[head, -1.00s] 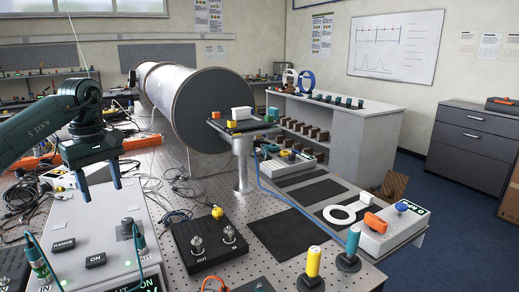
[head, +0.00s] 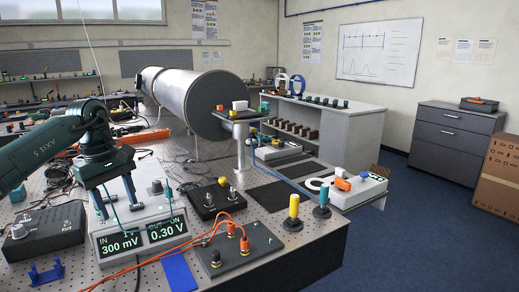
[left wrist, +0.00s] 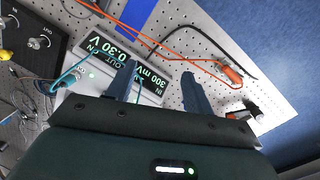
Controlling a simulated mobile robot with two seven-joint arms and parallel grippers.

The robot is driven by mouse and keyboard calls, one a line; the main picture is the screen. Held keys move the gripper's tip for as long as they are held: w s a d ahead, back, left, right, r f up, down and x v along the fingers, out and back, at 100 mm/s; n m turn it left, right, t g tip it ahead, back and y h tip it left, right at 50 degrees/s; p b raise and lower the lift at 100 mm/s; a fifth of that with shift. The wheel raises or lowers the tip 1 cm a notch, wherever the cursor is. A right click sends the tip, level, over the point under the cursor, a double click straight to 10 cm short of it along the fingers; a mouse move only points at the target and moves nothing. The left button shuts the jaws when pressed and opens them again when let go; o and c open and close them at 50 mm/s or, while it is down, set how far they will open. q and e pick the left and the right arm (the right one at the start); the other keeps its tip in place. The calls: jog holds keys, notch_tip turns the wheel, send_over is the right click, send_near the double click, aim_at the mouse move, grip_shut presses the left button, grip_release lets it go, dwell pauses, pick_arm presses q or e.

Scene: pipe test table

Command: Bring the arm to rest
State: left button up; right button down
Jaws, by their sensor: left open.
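My left arm (head: 52,150) comes in from the left in the head view, dark green and bent at the wrist. Its left gripper (head: 117,206) points down over the grey instrument box (head: 160,207), with its two fingers apart and nothing seen between them. The box's display (head: 138,239) reads 300 mV and 0.30 V. In the left wrist view the fingers (left wrist: 158,72) are apart in front of the same display (left wrist: 128,66), which appears upside down. I cannot tell how far the fingertips are above the box. My right gripper is not in view.
A black box (head: 48,233) stands left of the instrument box. A dark panel (head: 236,250) with orange cables lies at front right, near yellow (head: 293,212) and teal (head: 322,203) posts. A large pipe (head: 185,92) lies behind. Blue floor (head: 440,245) is clear at right.

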pick_arm(q)
jog(key=w+d+f+h, duration=0.2)
jog(key=d+f+h, duration=0.1)
jog(key=d+f, duration=0.55)
jog(key=s+d+f+n+t+h, duration=0.2)
jog(key=s+d+n+h, duration=0.3)
jog(key=d, duration=0.3)
jog(key=s+d+f+n+t+h, duration=0.1)
jog(key=s+d+f+n+h, duration=0.15)
jog(key=d+n+h, duration=0.4)
jog(key=s+d+f+n+t+h, duration=0.15)
jog(key=s+d+n+h, duration=0.25)
jog(key=d+n, duration=0.5)
jog(key=s+a+f+m+t+y, duration=0.3)
jog(key=s+a+f+m+y, duration=0.4)
jog(key=m, duration=1)
jog(key=s+a+f+m+t+y, duration=0.3)
jog(key=s+a+f+m+y, duration=0.5)
jog(key=f+m, duration=0.6)
jog(key=s+m+y, duration=0.1)
jog(key=s+m, duration=0.1)
jog(key=m, duration=0.1)
jog(key=shift+s+a+y, duration=0.2)
jog(key=shift+s+y, duration=0.05)
jog(key=shift+y, duration=0.1)
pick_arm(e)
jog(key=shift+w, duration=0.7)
